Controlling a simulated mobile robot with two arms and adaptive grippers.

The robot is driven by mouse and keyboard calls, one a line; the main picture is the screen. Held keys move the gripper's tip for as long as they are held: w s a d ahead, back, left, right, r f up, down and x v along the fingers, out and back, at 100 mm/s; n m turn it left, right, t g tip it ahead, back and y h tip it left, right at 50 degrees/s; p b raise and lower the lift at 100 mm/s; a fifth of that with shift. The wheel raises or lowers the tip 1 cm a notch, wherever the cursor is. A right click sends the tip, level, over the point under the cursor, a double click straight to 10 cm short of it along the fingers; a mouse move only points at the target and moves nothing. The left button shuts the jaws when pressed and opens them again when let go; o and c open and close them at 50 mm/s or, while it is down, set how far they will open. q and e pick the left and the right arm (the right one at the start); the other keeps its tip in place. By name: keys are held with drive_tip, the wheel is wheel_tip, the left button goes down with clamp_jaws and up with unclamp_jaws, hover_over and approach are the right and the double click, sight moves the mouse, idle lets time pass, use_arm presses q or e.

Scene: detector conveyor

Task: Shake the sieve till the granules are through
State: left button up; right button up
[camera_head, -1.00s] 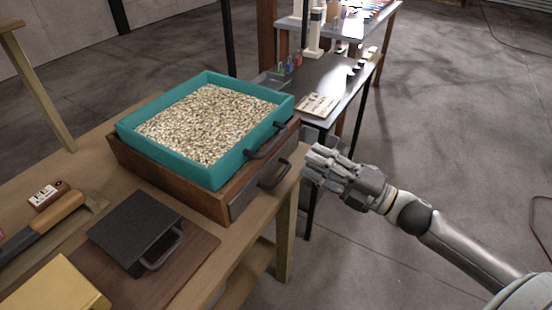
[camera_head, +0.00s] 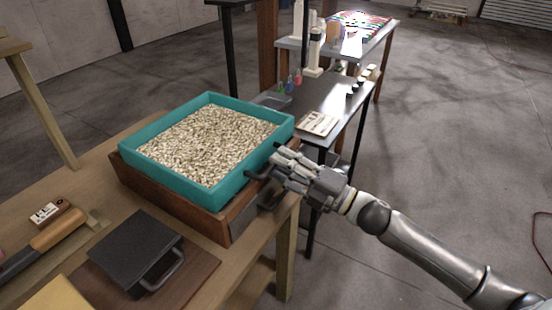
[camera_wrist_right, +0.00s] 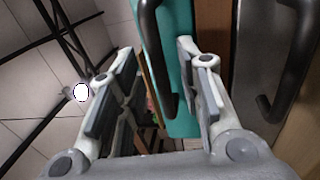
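A teal sieve (camera_head: 172,178) full of pale granules (camera_head: 208,143) sits on a brown wooden box (camera_head: 232,214) on the workbench. The sieve's dark handle (camera_wrist_right: 158,60) shows in the right wrist view between the two fingers. My right gripper (camera_head: 277,165) is open beside the sieve's right end, with its fingertips around or close to that handle. In the right wrist view the open fingers (camera_wrist_right: 158,85) stand apart on either side of the handle and have not closed on it. The box's own handle (camera_wrist_right: 297,55) is to the right of the fingers. My left gripper is not in view.
A black box with a handle (camera_head: 137,251) lies on a brown board at the bench front. A wooden-handled tool (camera_head: 58,235) and a labelled block (camera_head: 49,213) lie at left.

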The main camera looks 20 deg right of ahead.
drive_tip(key=shift+x, duration=1)
clamp_jaws()
